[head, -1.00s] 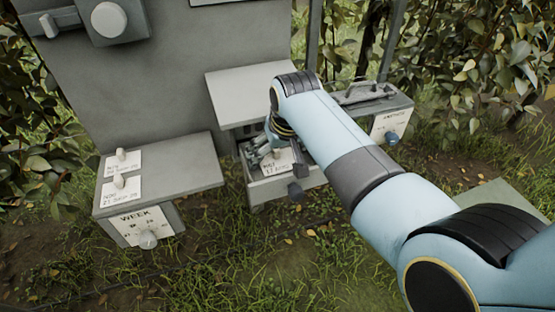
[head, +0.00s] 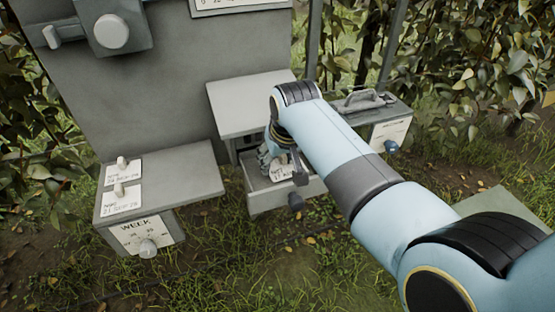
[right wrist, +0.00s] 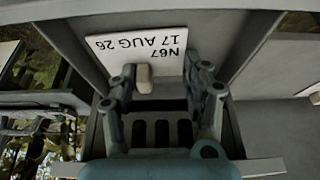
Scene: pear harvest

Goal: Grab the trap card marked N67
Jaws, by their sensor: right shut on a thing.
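The trap card marked N67 (right wrist: 172,48), a white card reading "17 AUG 26", shows upside down in the right wrist view. A pale knob (right wrist: 144,80) stands on it. In the head view the card (head: 284,171) lies in the open grey drawer (head: 262,208), partly hidden by my right gripper. My right gripper (right wrist: 165,82) has its two dark fingers on either side of the knob and is shut on the card by it. In the head view this gripper (head: 270,158) reaches down into the drawer. My left gripper is out of view.
A grey box with a "WEEK" dial (head: 148,248) stands at left, with two knobbed cards (head: 124,172) on its top. A grey lid (head: 245,105) overhangs the drawer. A handled box (head: 385,115) stands at right. Slots (right wrist: 165,133) show below the card in the wrist view.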

